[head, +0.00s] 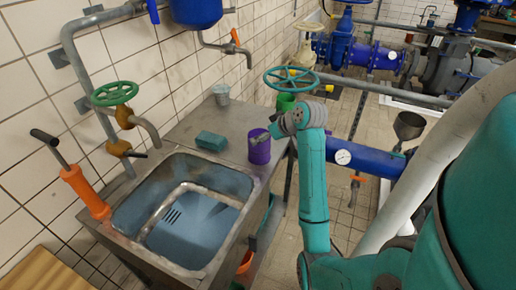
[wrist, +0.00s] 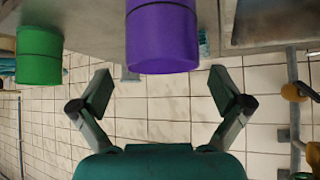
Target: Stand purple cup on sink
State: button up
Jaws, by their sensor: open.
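The purple cup (head: 259,148) stands upright on the metal counter, near its right edge, beside the sink (head: 224,165). In the wrist view the purple cup (wrist: 162,40) appears large at the top centre, between the lines of my two fingers. My gripper (wrist: 160,92) is open and empty, its fingers spread to either side and short of the cup. In the head view my gripper (head: 271,134) is close to the cup on its right, partly hidden by my wrist. The sink basin is empty.
A green cup (head: 286,102) stands behind the purple one; it also shows in the wrist view (wrist: 40,56). A teal sponge (head: 211,141) and a grey bucket (head: 221,95) are on the counter.

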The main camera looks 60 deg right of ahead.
jog(key=shift+x, duration=3.4)
jog(key=shift+a+f, duration=0.1)
jog(key=shift+a, duration=0.05)
jog(key=shift+s, duration=0.1)
jog(key=c, duration=1.2)
